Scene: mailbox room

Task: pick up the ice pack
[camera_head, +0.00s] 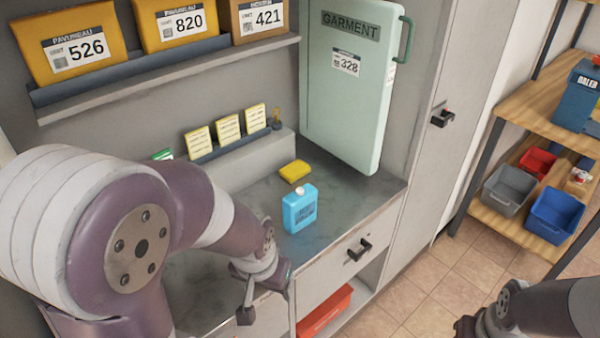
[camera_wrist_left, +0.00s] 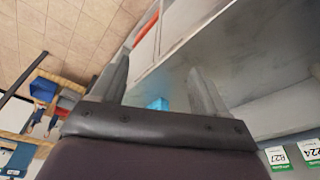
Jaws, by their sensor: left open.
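My left gripper (camera_head: 266,298) is open and empty at the counter's front edge, left of the ice pack and nearer to me. In the left wrist view, a small part of the ice pack (camera_wrist_left: 157,103) shows between the fingers (camera_wrist_left: 158,75); the gripper body hides the rest. My right gripper (camera_head: 482,326) is only partly in view at the lower right, apart from the counter.
A yellow block (camera_head: 294,171) lies behind the ice pack. A low ledge (camera_head: 240,160) with yellow cards stands at the back. A large green garment case (camera_head: 350,85) stands at the back right. A drawer handle (camera_head: 359,249) sticks out below. Bins fill a wooden shelf (camera_head: 525,222) at right.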

